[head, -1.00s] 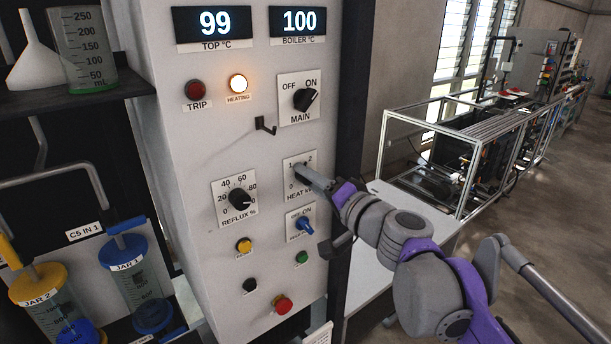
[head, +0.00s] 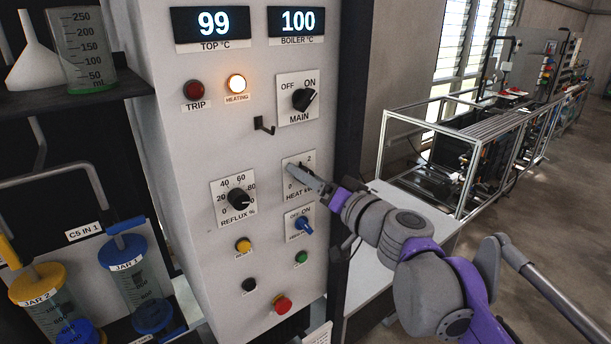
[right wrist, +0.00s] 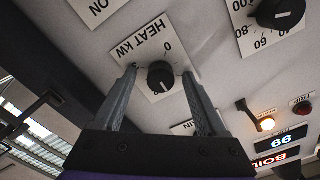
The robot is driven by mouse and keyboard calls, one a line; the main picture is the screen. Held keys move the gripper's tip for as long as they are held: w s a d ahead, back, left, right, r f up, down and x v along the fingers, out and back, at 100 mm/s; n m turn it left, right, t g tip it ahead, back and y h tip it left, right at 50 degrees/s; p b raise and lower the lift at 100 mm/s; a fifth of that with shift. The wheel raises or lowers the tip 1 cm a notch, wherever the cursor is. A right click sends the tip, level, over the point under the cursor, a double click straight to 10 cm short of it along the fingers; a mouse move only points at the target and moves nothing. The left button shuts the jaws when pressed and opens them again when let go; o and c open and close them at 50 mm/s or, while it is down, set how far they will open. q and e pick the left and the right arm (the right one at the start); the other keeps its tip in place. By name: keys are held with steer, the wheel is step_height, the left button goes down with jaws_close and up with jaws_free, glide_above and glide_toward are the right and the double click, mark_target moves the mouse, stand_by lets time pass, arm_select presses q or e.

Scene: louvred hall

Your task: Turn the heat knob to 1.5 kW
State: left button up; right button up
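The heat knob (right wrist: 160,78) is a round black knob on a white plate marked HEAT kW (head: 299,192). In the head view my right gripper (head: 293,171) covers most of the knob and part of its scale. In the right wrist view, which is turned over, the right gripper (right wrist: 159,72) has its two fingers apart, one on each side of the knob, with a visible gap to it on both sides. The knob's exact setting cannot be read. My left gripper is not in view.
Close around the plate are the MAIN switch (head: 304,99), the REFLUX % knob (head: 238,199), a blue switch (head: 304,226) and a small black hook (head: 264,126). The HEATING lamp (head: 237,84) glows. The displays read 99 (head: 211,24) and 100 (head: 297,21). Jars stand at left.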

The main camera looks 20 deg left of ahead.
steer(key=v, duration=0.7)
stand_by(0.3)
steer(key=v, duration=1)
steer(key=shift+s+d, duration=0.25)
steer(key=shift+s, duration=0.1)
steer(key=shift+f, duration=0.1)
stand_by(1.2)
